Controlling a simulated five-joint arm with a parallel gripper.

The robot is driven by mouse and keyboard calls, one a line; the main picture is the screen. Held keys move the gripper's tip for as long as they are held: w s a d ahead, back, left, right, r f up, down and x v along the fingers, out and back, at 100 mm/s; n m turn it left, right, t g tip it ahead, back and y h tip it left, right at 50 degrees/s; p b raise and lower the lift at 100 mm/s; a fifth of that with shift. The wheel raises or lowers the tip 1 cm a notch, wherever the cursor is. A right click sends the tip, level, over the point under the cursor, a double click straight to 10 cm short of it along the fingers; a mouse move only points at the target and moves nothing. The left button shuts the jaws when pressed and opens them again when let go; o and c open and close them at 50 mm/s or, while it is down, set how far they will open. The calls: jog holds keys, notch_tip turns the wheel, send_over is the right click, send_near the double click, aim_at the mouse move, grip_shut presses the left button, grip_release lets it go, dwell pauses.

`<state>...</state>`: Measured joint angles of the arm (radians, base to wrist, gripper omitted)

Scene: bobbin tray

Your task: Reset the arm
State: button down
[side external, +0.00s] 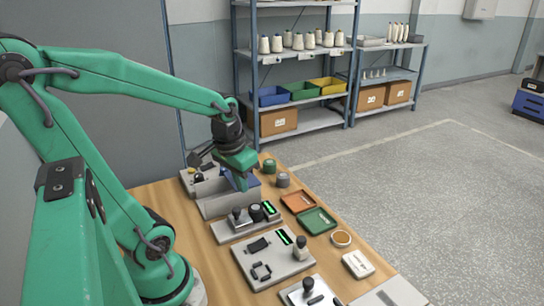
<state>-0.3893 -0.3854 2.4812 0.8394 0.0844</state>
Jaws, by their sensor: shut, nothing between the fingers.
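My green arm reaches from the left over the wooden table (160,193). My gripper (243,187) points down above the far part of the table, in front of a grey tray-like fixture (215,207) with a blue part beside it. Its fingers look closed, with nothing seen between them. It hides part of the fixture and the blue part behind it. I cannot tell whether the fingertips touch anything below.
Green and grey bobbins (283,180) stand right of my gripper. An orange tray (298,201) and a green tray (318,221) lie nearer. Grey device plates (262,275) with knobs occupy the table's middle.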

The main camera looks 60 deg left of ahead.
jog(key=d+r+m+t, duration=0.3)
jog(key=d+r, duration=0.4)
jog(key=d, duration=0.2)
jog(key=shift+s+d+r+m+h, duration=0.25)
jog(key=shift+s+m+h, duration=0.05)
jog(key=shift+h, duration=0.1)
dwell(0.9)
